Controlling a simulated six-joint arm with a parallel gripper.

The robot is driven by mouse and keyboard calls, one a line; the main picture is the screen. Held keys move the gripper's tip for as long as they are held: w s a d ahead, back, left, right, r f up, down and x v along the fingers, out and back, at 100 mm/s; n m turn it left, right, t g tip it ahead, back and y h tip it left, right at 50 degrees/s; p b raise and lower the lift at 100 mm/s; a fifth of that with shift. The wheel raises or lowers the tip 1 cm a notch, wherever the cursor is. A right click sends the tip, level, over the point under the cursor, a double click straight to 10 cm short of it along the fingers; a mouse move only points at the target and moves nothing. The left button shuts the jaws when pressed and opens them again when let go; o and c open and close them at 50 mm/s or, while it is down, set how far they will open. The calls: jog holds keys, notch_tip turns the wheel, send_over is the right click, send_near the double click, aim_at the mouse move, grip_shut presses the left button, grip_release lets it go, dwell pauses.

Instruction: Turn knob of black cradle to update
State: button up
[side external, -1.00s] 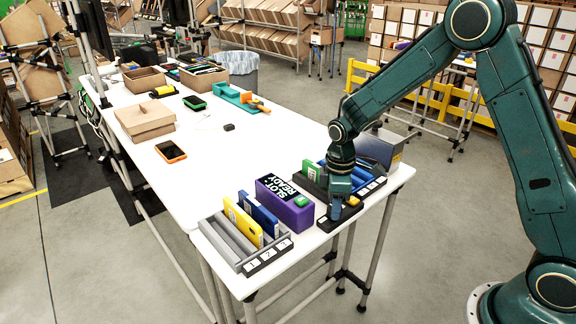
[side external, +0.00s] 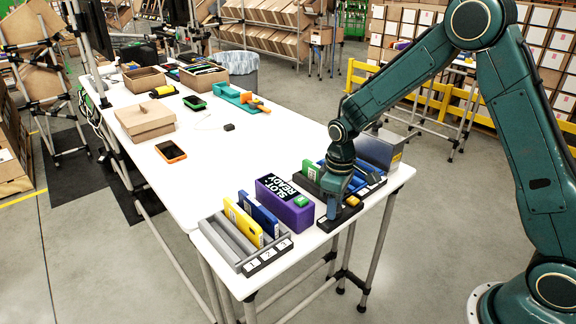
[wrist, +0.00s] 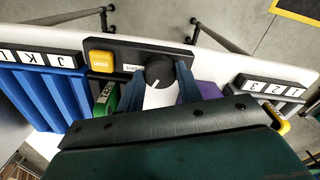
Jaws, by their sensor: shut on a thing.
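The black cradle (wrist: 110,44) shows in the wrist view as a dark panel along the white table's edge. It has a square orange START button (wrist: 101,58) and a round black knob (wrist: 160,72) with a white pointer line. A small white label, too small to read surely, lies left of the knob. My gripper (wrist: 162,76) has its blue fingers on either side of the knob and is shut on it. In the side view my gripper (side external: 333,208) points down at the cradle, beside its orange button (side external: 353,201), and hides the knob.
A purple SLOT READY box (side external: 285,206) stands just left of the cradle. A grey rack (side external: 222,240) with yellow and blue items is further left. A green item (side external: 310,171) and a blue rack (wrist: 35,92) stand close by.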

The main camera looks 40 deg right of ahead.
jog(key=m, duration=0.4)
dwell(0.4)
jog(key=o, duration=1)
jog(key=shift+r, duration=0.2)
notch_tip(320, 180, up, 14)
jog(key=shift+f, duration=0.2)
